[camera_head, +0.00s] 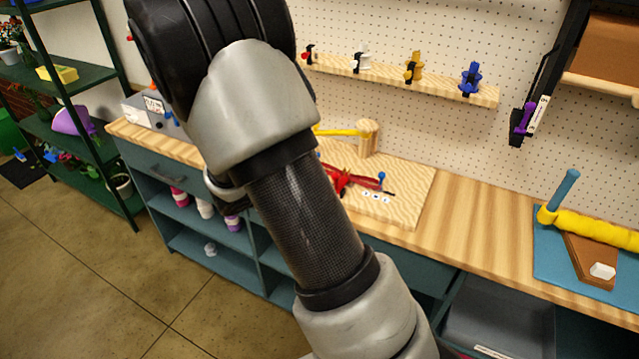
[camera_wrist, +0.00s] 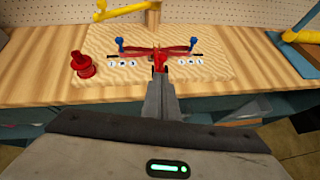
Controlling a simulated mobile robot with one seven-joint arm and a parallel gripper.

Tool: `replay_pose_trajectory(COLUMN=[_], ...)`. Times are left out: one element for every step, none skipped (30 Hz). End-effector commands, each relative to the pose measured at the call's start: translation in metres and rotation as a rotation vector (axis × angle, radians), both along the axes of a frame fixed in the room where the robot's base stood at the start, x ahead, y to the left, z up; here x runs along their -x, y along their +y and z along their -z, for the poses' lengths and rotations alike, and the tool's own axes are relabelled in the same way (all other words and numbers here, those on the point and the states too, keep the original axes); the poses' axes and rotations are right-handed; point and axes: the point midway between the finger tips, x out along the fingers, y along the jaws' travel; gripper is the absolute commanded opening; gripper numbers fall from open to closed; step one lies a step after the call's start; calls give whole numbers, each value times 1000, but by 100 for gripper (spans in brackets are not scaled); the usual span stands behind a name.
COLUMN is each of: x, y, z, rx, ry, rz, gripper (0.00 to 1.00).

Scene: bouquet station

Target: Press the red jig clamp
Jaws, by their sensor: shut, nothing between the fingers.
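On a light wood board (camera_wrist: 225,72) in the wrist view, a pair of dark red arms (camera_wrist: 175,50) spans between two blue-topped posts (camera_wrist: 120,43) (camera_wrist: 193,43). A small bright red piece (camera_wrist: 160,60) sits at their middle. A separate round red knob (camera_wrist: 84,65) stands at the board's left. I cannot tell for sure which red part is the clamp. My gripper (camera_wrist: 160,78) is shut and empty, its tips close in front of the middle red piece; contact is unclear. In the head view, red parts (camera_head: 341,181) show beside my arm, which hides the gripper.
A wooden post (camera_head: 368,138) with a yellow bar (camera_head: 338,132) stands at the board's back. A shelf (camera_head: 400,79) on the pegboard holds several coloured clamps. A blue mat (camera_head: 549,254) with a yellow roll (camera_head: 598,228) lies right. The bench between (camera_head: 470,225) is clear.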

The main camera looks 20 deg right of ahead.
Motion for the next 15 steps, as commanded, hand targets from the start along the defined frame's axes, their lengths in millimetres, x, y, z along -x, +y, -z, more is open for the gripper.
replay_pose_trajectory(x=[4,6,8,10,12,13,15,16,17,18,19,19,20,20,20], y=[8,12,17,20,23,27,29,31,33,34,35,36,36,37,37], z=[-9,-13,-19,-22,-25,-29,-32,-34,-36,-37,-38,-40,-40,-40,-40], rx=[-3,-2,-1,-2,-1,-1,-1,-1,-1,0,0,1,1,1,1], ry=[-1,-3,-1,-2,-1,-1,0,0,0,1,2,2,2,2,2], rz=[-3,-2,-3,-2,-2,-2,-1,-1,0,-1,0,1,1,1,1], gripper=[0,0,0,0,0,0,0,0,0,0,0,0,0,0,0])
